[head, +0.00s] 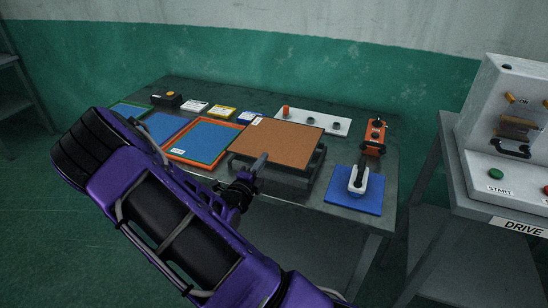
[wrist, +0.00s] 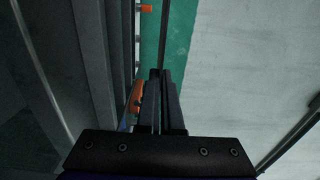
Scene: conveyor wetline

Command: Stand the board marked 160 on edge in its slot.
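Several flat boards lie on the table: a brown one (head: 279,142) on a dark grey block (head: 290,180), a blue one with an orange border (head: 208,141), a blue one (head: 165,127) and a green-edged one (head: 128,110) at the far left. Small white labels show on some, but I cannot read 160 on any. I cannot make out a slot. My gripper (head: 262,163) is by the front edge of the brown board; I cannot tell whether it touches. In the wrist view its dark fingers (wrist: 164,76) are close together, with no board seen between them.
A blue mat (head: 353,198) with a white-and-black handled tool (head: 358,178) lies at the table's front right. An orange device (head: 375,136) and a white knobbed panel (head: 312,122) stand behind. Small labelled blocks (head: 222,111) line the back. A control cabinet (head: 505,140) stands right, across a gap.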

